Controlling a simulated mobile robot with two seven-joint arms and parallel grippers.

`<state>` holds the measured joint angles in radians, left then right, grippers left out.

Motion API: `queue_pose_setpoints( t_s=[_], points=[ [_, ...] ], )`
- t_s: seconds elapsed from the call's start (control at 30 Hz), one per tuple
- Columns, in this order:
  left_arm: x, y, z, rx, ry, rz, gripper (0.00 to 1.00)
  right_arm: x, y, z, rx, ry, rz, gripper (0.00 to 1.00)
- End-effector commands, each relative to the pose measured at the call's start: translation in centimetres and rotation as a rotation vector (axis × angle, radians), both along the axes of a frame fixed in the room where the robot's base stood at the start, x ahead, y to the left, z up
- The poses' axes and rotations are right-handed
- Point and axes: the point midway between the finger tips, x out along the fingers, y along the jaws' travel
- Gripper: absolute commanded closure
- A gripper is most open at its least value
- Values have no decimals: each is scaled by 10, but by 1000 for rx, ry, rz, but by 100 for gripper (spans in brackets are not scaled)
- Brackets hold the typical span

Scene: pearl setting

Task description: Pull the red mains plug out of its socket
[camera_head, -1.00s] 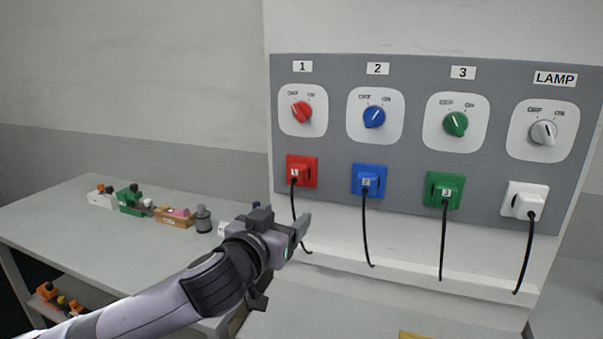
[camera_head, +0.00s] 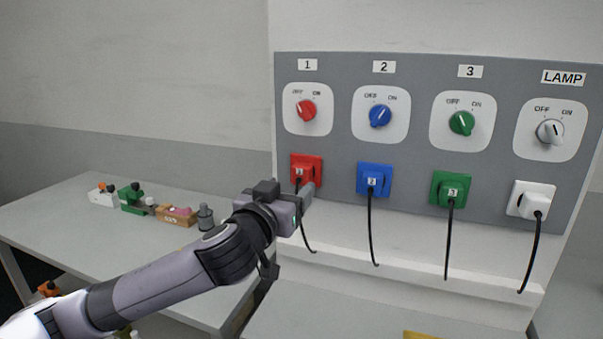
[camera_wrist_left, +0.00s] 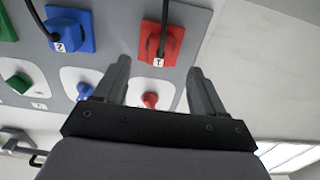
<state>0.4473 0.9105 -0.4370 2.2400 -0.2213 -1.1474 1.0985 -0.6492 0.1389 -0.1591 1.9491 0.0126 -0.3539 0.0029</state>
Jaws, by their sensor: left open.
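The red mains plug (camera_head: 299,173), labelled 1, sits in its red socket (camera_head: 314,163) on the grey panel, with a black cord hanging down. The red knob (camera_head: 306,110) is above the socket. My right gripper is not in view.
The blue plug (camera_head: 371,181), green plug (camera_head: 450,190) and white plug (camera_head: 530,205) sit in sockets to the right, each with a hanging cord. A white ledge (camera_head: 410,274) runs below the panel. A table (camera_head: 75,225) with small items stands at the left.

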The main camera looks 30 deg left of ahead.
Motion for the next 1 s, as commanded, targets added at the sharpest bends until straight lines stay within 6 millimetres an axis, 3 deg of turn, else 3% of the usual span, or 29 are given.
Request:
queue_pose_setpoints(
  t_s=[0.2, 0.43, 1.0],
  points=[
    [32, 7, 0, -5, -1, 1, 30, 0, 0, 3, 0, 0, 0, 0],
    [55, 13, 0, -3, 0, 1, 30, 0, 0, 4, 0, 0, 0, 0],
    [63, 15, 0, -1, 0, 0, 30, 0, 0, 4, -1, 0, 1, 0]
  ],
)
